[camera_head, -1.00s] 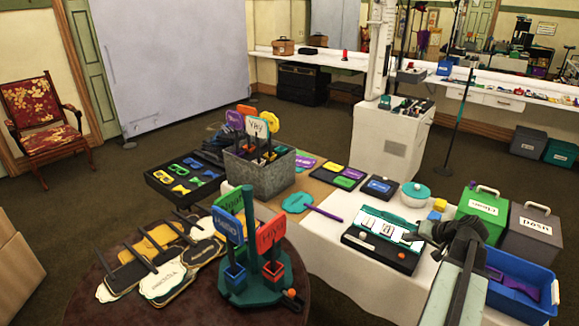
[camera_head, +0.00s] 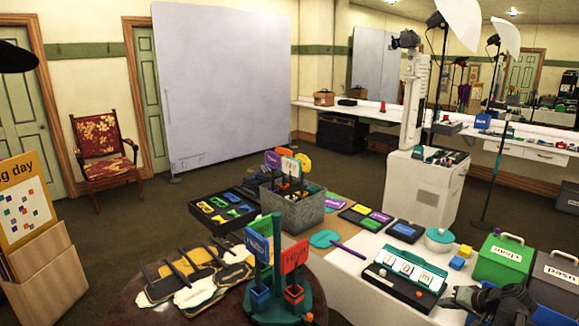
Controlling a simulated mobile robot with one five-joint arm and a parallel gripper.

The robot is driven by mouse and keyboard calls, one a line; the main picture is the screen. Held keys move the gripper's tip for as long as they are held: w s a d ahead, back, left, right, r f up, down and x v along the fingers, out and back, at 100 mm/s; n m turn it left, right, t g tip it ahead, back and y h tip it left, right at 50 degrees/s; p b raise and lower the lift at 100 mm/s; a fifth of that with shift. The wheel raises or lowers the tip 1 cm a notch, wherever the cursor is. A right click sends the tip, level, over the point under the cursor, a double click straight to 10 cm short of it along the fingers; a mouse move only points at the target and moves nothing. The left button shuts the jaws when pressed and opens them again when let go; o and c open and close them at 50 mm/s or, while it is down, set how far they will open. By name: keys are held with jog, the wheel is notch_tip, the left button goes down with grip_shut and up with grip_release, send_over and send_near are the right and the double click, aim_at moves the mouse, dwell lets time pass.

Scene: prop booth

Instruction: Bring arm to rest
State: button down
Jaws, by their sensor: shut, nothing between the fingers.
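My gripper (camera_head: 458,299) is dark and shows at the lower right, with my arm cut off by the bottom edge. It is shut and holds nothing. It is by the front right part of the white-covered table (camera_head: 341,259), near the right end of a black case with a teal letter strip (camera_head: 405,287). I cannot tell whether it touches the case.
A green box (camera_head: 503,262), a grey box (camera_head: 556,270) and a blue bin (camera_head: 552,316) are right of my gripper. A round table (camera_head: 126,305) holds a teal sign stand (camera_head: 278,270) and several flat signs. Open floor lies behind.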

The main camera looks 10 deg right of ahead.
jog(key=w+a+n+g+y+p, duration=0.15)
jog(key=w+a, duration=0.25)
jog(key=a, duration=0.5)
jog(key=w+a+r+n+y, duration=0.15)
jog(key=w+a, duration=0.25)
jog(key=a, duration=0.5)
jog(key=w+a+n+g+p, duration=0.15)
jog(key=w+a, duration=0.25)
jog(key=a, duration=0.6)
jog(key=s+a+f+n+g+p, duration=0.1)
jog(key=a+n+g, duration=0.1)
jog(key=a, duration=0.7)
jog(key=s+a+f+n+g, duration=0.1)
jog(key=s+a+n, duration=0.1)
jog(key=a, duration=0.6)
jog(key=s+a+f+g+h, duration=0.1)
jog(key=s+a+g+h, duration=0.1)
jog(key=s+a+h, duration=0.15)
jog(key=shift+m+g+h, duration=0.5)
jog(key=shift+m+h, duration=0.05)
jog(key=shift+m, duration=0.2)
jog(key=s+d, duration=0.4)
jog(key=shift+f+p, duration=0.35)
jog(key=shift+f, duration=0.05)
